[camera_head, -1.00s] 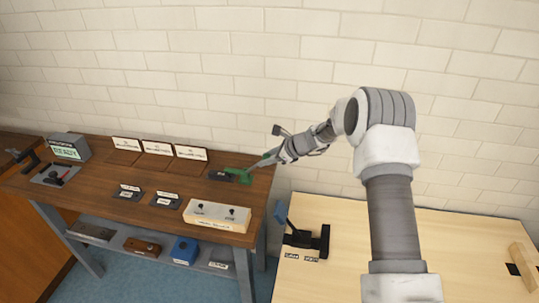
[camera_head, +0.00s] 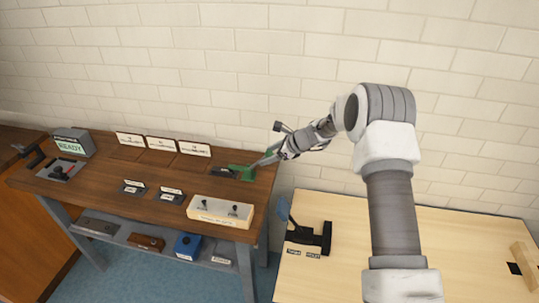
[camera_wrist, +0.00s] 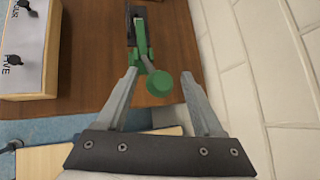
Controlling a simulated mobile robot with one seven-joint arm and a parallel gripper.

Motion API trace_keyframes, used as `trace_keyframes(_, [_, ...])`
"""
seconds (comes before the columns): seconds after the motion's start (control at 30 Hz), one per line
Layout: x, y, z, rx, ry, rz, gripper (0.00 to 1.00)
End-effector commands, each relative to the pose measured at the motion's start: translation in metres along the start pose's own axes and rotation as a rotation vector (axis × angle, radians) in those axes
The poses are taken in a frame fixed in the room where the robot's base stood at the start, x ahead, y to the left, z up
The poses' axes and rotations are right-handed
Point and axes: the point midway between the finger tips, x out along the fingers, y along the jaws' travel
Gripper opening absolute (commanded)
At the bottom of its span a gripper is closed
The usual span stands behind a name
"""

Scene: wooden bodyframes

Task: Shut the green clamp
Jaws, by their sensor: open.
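The green clamp (camera_head: 243,171) sits at the right end of the dark wooden bench, with a dark block-like part on its left. In the wrist view its green body (camera_wrist: 143,40) extends away from me, and its handle ends in a round green knob (camera_wrist: 160,84). My gripper (camera_wrist: 160,76) is open, with one finger on each side of the knob and visible gaps to both. In the head view my gripper (camera_head: 262,161) is at the clamp's right side and partly hides the handle.
A white box with two black knobs (camera_head: 220,211) stands at the bench's front right corner. A black clamp with a blue handle (camera_head: 310,238) is on the light table (camera_head: 430,240) to the right. A brick wall (camera_head: 300,60) rises behind the bench.

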Motion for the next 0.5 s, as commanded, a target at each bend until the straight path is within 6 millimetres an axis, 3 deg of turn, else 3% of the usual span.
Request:
trace_keyframes(0.13, [-0.005,0.000,0.000,0.000,0.000,-0.001,0.69])
trace_keyframes(0.27, [-0.023,-0.001,0.000,0.001,0.000,-0.002,0.69])
trace_keyframes(0.5, [-0.079,-0.001,0.000,0.000,0.000,-0.004,0.69])
